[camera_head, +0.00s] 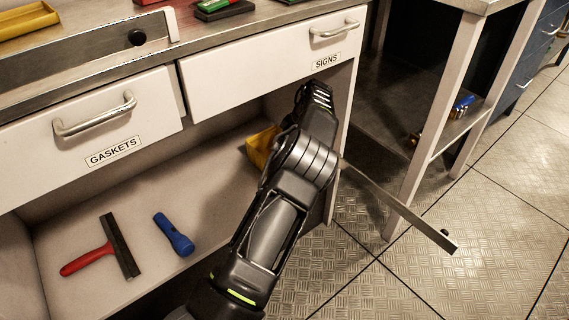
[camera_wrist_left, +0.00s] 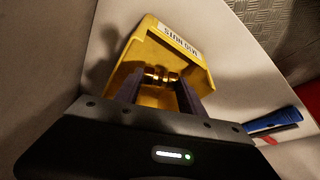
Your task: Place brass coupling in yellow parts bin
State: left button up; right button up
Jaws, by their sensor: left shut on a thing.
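The brass coupling (camera_wrist_left: 160,77) shows in the left wrist view between the fingers of my left gripper (camera_wrist_left: 158,95), which is shut on it. The yellow parts bin (camera_wrist_left: 140,60) lies just beyond the fingertips. The coupling and fingertips appear at its open side; I cannot tell whether the coupling touches the bin. The bin's white label reads upside down. In the head view, part of the yellow bin (camera_head: 261,147) shows on the shelf under the drawers. My arm hides the rest of it, the coupling and the left gripper's fingers. My right gripper is in neither view.
A blue flashlight (camera_head: 173,235) and a red-handled tool (camera_head: 100,250) lie on the shelf left of my arm. The GASKETS drawer (camera_head: 85,135) and SIGNS drawer (camera_head: 275,65) are above. A metal strip (camera_head: 400,212) juts out at right. Bare shelf lies between flashlight and bin.

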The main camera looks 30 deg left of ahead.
pick_arm(q)
notch_tip(320, 180, down, 4)
jog(key=shift+b, duration=1.05)
jog(key=shift+f, duration=0.3)
jog(key=shift+f, duration=0.2)
jog(key=o, duration=1.1)
jog(key=shift+r, duration=0.15)
jog(key=p+v, duration=0.3)
jog(key=v, duration=0.4)
jog(key=shift+d+r, duration=0.1)
jog(key=shift+r, duration=0.2)
